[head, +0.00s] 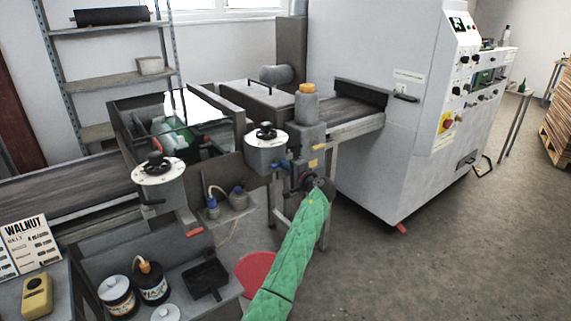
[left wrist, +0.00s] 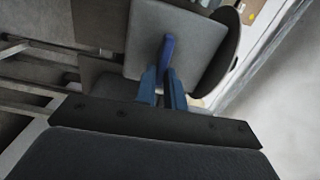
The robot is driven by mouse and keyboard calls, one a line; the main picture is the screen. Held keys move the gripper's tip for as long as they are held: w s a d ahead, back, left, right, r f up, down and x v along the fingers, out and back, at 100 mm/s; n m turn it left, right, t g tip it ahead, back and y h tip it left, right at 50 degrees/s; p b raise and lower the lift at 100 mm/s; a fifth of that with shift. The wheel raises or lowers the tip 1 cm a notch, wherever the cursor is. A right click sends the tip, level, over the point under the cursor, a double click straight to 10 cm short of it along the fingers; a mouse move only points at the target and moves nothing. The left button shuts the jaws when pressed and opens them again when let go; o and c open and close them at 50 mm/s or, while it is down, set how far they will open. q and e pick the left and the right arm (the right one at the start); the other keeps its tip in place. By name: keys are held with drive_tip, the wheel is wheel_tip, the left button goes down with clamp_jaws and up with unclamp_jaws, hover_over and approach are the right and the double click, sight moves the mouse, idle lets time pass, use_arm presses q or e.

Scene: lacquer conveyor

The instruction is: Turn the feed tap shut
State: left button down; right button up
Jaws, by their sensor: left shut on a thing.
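The feed tap's blue lever (left wrist: 167,52) stands out from a grey block in the left wrist view. My left gripper (left wrist: 163,92) is shut on the lever, with one finger on each side of it. In the head view my green-sleeved left arm reaches up from the bottom, and the left gripper (head: 290,168) is at the blue parts below the front dial. The fingers and lever are small there and hard to tell apart. My right gripper is not in view.
A red tub (head: 255,270) is on the floor beside my arm. A large white machine (head: 390,110) stands right. Jars (head: 118,296) stand lower left.

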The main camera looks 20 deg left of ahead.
use_arm(q)
drive_tip(key=shift+f+m, duration=0.1)
drive_tip(key=shift+m, duration=0.3)
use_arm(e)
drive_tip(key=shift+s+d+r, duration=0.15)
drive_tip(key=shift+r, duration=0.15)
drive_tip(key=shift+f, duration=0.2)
use_arm(q)
drive_tip(key=c, duration=1.5)
unclamp_jaws()
drive_tip(key=shift+d, duration=0.1)
